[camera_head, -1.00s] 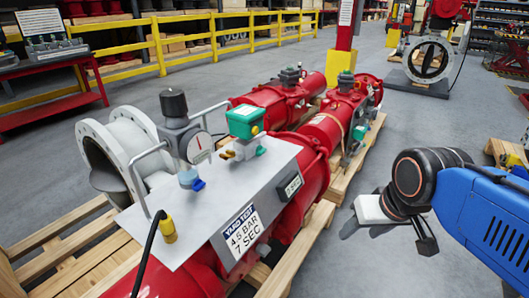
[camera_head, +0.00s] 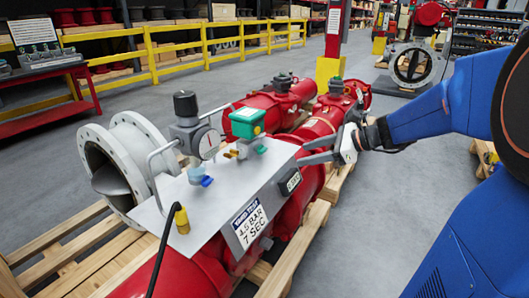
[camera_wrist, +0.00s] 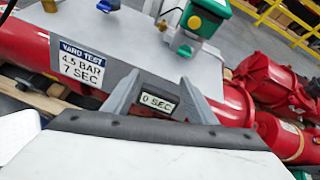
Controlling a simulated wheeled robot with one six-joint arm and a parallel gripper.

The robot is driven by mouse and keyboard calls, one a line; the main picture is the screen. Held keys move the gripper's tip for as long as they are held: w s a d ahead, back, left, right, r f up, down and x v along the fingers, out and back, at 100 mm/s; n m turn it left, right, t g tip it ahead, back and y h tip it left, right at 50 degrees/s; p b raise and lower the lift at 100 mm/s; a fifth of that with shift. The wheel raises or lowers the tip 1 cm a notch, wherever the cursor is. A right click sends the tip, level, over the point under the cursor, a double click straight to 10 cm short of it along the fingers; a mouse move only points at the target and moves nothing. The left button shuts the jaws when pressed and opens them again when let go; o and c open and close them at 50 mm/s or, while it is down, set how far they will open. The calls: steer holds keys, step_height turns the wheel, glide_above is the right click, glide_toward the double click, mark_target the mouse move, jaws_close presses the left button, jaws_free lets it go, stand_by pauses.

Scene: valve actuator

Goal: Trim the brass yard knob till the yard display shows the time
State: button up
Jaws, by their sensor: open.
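The brass knob (camera_head: 231,154) sits on the grey panel at the foot of a green-topped box (camera_head: 246,122); in the wrist view a brass part (camera_wrist: 185,50) shows below the green box. The yard display (camera_head: 290,182) is on the panel's right edge; in the wrist view it (camera_wrist: 158,103) reads "0 SEC". The yard test label (camera_head: 248,224) reads "4.5 BAR 7 SEC". My gripper (camera_head: 305,152) is open and empty, right of the box and above the panel's right edge. In the wrist view its fingers (camera_wrist: 163,85) frame the display, apart from the knob.
A round gauge (camera_head: 209,145) with a dark top cap (camera_head: 185,103) and a blue fitting (camera_head: 206,181) stand left of the brass knob. A yellow plug (camera_head: 182,218) with a black cable is at the front. Red actuator cylinders (camera_head: 278,98) lie behind on wooden pallets.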

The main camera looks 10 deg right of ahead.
mark_target(264, 149)
steer(key=w+d+r+m+t, duration=0.1)
steer(key=w+d+m+t, duration=0.1)
steer(key=w+d+m, duration=0.15)
steer(key=x, duration=1.7)
steer(key=shift+a, duration=0.65)
steer(key=c, duration=1.1)
